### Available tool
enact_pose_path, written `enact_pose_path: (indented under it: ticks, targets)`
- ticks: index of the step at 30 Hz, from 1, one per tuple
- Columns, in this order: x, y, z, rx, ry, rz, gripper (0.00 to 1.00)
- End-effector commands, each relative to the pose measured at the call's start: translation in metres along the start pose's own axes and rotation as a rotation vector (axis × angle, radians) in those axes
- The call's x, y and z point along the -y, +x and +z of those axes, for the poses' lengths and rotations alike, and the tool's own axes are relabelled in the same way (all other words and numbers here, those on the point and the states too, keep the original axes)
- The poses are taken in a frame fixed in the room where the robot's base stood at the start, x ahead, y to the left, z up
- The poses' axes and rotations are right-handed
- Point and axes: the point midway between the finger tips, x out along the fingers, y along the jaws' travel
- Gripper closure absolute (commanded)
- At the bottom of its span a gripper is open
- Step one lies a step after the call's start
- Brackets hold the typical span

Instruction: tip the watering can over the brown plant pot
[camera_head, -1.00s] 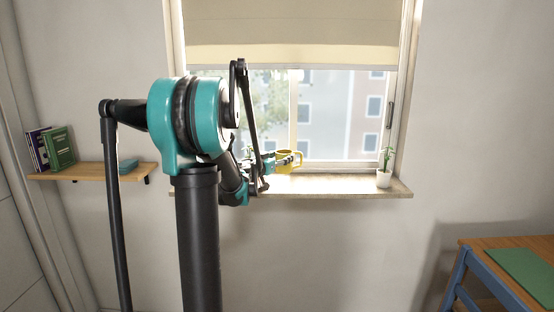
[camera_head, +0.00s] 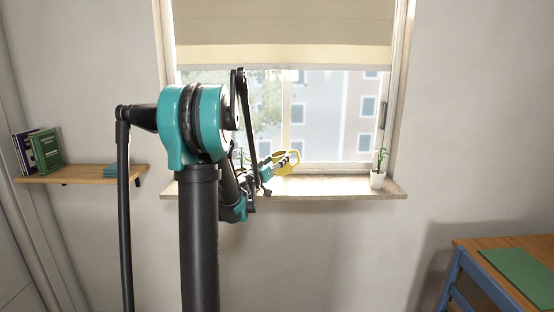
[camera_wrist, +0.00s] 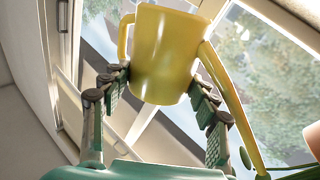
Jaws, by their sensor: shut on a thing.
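My gripper (camera_wrist: 160,95) is shut on the yellow watering can (camera_wrist: 165,50), with a finger on each side of its body in the wrist view. The can shows a handle at left and a long spout at right reaching down. In the head view the can (camera_head: 288,162) is held above the windowsill and looks tilted, and my gripper (camera_head: 279,162) is partly hidden by my arm. The brown plant pot is not clearly visible. Some leaves (camera_head: 241,154) show behind my arm. A pinkish-brown edge (camera_wrist: 313,141) at the wrist view's right border may be a pot; I cannot tell.
A white pot with a plant (camera_head: 377,180) stands at the right of the windowsill (camera_head: 325,190). The sill between it and my arm looks clear. A shelf with books (camera_head: 85,173) is at left. A wooden table (camera_head: 500,268) is at lower right.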

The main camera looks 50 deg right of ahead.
Motion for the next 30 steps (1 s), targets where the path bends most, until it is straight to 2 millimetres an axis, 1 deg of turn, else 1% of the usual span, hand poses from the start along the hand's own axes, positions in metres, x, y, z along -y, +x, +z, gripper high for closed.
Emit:
enact_pose_path:
  ticks: [4, 17, 30]
  targets:
    - [-0.0003, 0.0, -0.0004, -0.024, -0.03, 0.0, 0.8]
    - [-0.0004, 0.0001, -0.001, -0.029, -0.036, 0.0, 0.8]
    - [-0.0016, 0.001, -0.0078, -0.062, -0.078, 0.0, 0.8]
